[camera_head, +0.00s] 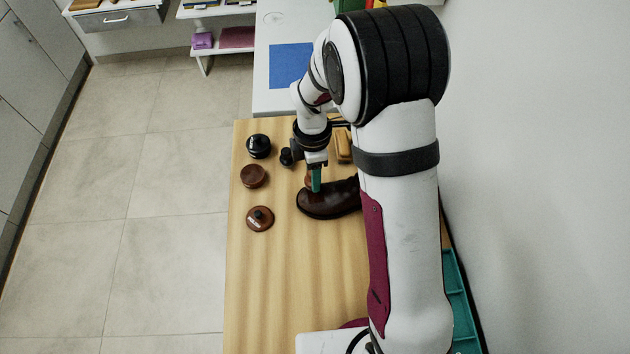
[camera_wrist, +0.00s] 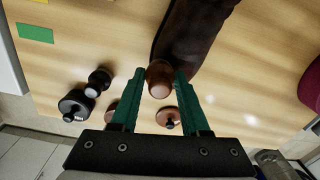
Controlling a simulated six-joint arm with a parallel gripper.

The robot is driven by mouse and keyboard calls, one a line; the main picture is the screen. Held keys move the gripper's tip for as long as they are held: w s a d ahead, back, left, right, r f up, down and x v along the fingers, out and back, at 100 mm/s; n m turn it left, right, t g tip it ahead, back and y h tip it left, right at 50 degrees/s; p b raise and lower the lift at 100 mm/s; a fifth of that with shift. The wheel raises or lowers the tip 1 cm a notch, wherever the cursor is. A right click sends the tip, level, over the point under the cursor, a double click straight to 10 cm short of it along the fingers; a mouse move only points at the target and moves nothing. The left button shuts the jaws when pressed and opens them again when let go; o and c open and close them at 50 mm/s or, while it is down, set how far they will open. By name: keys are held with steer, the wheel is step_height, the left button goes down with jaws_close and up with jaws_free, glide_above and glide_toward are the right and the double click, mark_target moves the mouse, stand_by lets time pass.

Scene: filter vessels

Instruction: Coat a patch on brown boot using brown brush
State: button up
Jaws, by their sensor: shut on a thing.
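The brown boot (camera_head: 325,203) lies on the wooden table, dark and glossy, its right part hidden behind my arm. In the wrist view the boot (camera_wrist: 190,38) runs up from the fingertips to the top edge. My gripper (camera_head: 316,183), with green fingers, is over the boot near its upper left edge. In the wrist view my gripper (camera_wrist: 161,76) is shut on the brown brush (camera_wrist: 160,80), whose rounded end shows between the fingertips. The brush's far end is hidden, so I cannot tell whether it touches the boot. No coated patch can be made out.
To the left on the table (camera_head: 290,280) are a black round jar (camera_head: 258,146), a small black piece (camera_head: 287,157), a brown round jar (camera_head: 253,176) and a brown disc with a dark knob (camera_head: 260,218). Yellowish blocks (camera_head: 343,146) lie behind the boot. The table's front left is clear.

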steer(key=shift+w+r, duration=0.1)
steer(key=shift+r, duration=4.05)
